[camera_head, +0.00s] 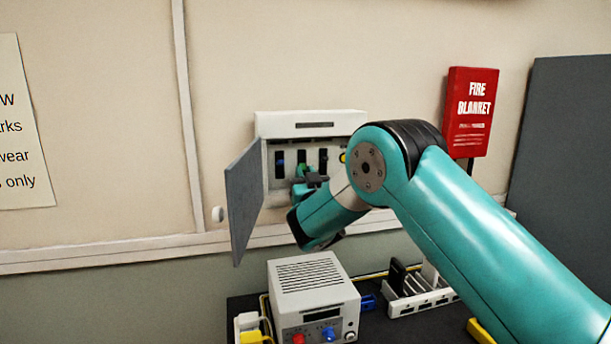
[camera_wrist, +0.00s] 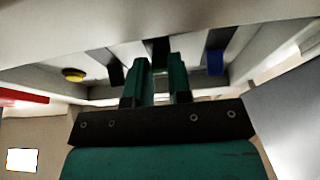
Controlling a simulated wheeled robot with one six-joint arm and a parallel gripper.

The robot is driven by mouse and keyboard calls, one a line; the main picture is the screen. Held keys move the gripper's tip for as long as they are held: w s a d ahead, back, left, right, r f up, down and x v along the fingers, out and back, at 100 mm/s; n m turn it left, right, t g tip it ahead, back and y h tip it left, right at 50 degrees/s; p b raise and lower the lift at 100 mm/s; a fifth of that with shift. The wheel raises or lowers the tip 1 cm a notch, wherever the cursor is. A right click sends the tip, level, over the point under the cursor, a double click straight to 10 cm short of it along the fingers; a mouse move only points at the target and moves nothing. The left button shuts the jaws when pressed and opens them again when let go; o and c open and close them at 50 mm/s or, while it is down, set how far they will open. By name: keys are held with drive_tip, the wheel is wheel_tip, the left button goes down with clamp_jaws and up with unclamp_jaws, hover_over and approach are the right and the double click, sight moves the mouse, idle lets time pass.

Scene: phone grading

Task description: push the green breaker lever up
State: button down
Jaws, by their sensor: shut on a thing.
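The white breaker box (camera_head: 290,122) hangs on the wall with its grey door (camera_head: 243,203) swung open to the left. The green lever (camera_head: 302,170) sits in a dark slot between a blue lever (camera_head: 281,166) and a black lever (camera_head: 323,158). My gripper (camera_head: 304,182) is at the green lever from below, shut on it. In the wrist view my gripper (camera_wrist: 160,68) has its two teal fingers around the middle slot, with a narrow gap between them. The lever itself is mostly hidden there by the fingers.
A yellow button (camera_wrist: 74,75) is on the box, beside the black lever. The wrist view also shows the blue lever (camera_wrist: 215,62). Below stand a grey power supply (camera_head: 310,285) and a white rack (camera_head: 420,298). A red fire blanket case (camera_head: 471,112) hangs at right.

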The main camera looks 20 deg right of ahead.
sight(302, 163)
drive_tip(key=shift+r, duration=0.15)
drive_tip(key=r+g+p, duration=0.1)
drive_tip(key=p, duration=0.3)
drive_tip(key=shift+s+r, duration=0.1)
drive_tip(key=shift+s, duration=0.05)
drive_tip(key=r+g+p, duration=0.1)
drive_tip(key=g+p, duration=0.1)
drive_tip(key=p, duration=0.2)
drive_tip(key=shift+s+g+p, duration=0.1)
drive_tip(key=shift+g+p, duration=0.2)
drive_tip(key=shift+p, duration=0.1)
drive_tip(key=g+p, duration=0.2)
drive_tip(key=shift+r+g, duration=0.3)
drive_tip(key=shift+w+r+g+p, duration=0.1)
drive_tip(key=shift+r+g+p, duration=0.1)
drive_tip(key=shift+g+p, duration=0.55)
drive_tip(key=shift+w+r+g+p, duration=0.1)
drive_tip(key=shift+r+g+p, duration=0.1)
drive_tip(key=shift+g+p, duration=0.55)
drive_tip(key=shift+g, duration=0.3)
drive_tip(key=c, duration=1)
unclamp_jaws()
drive_tip(key=shift+c, duration=0.2)
